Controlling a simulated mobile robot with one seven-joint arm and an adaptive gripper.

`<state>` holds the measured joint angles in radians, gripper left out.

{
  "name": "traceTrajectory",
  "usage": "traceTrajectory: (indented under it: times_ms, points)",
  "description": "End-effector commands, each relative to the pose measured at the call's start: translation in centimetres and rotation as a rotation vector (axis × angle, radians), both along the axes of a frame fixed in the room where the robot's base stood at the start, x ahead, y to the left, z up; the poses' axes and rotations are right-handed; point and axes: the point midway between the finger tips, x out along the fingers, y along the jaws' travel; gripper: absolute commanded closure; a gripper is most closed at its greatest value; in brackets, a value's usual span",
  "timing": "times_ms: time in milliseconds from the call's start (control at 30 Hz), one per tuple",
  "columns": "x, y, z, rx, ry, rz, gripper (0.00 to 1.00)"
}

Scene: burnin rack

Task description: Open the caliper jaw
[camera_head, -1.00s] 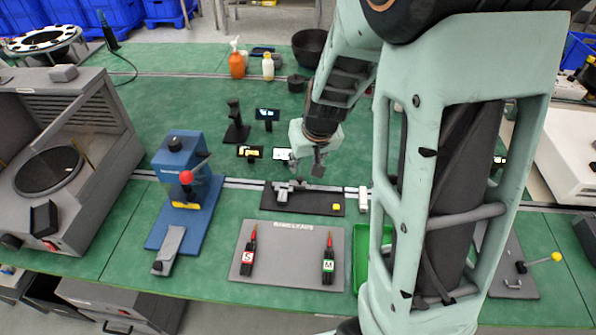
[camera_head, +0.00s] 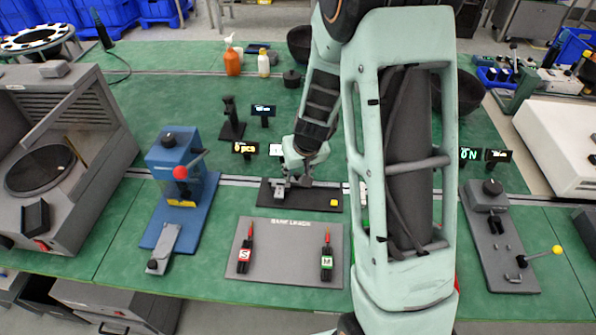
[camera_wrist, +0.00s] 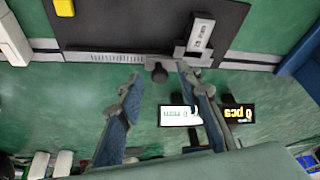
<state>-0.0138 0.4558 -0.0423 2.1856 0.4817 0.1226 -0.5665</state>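The caliper (camera_head: 280,190) lies on a dark base plate (camera_head: 310,203) with a yellow button (camera_head: 334,202) at its right. In the wrist view its scale bar (camera_wrist: 108,57) runs along the edge of the plate. A grey sliding block with a label (camera_wrist: 199,38) sits on the bar, and a dark round knob (camera_wrist: 160,73) sticks out of it. My gripper (camera_wrist: 158,76) is open, with one finger on each side of the knob; I cannot tell whether either touches it. In the head view my gripper (camera_head: 303,178) is low over the caliper and partly hides it.
A grey mat (camera_head: 290,262) with a red S tool (camera_head: 245,250) and green M tool (camera_head: 326,258) lies in front. A blue press (camera_head: 180,190) stands left. Small displays (camera_head: 264,110) and a black stand (camera_head: 232,120) are behind. A lever fixture (camera_head: 495,235) is at right.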

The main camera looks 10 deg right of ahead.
Motion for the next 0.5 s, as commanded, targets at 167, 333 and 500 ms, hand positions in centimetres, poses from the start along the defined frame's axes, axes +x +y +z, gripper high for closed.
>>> traceTrajectory:
  times_ms: [167,333,500]
  points:
    - [-0.02,-0.01,0.01,0.000,0.000,0.000,0.81]
    - [-0.02,-0.01,0.02,0.000,0.000,0.000,1.00]
    - [-0.02,-0.01,0.02,0.000,0.001,0.000,1.00]
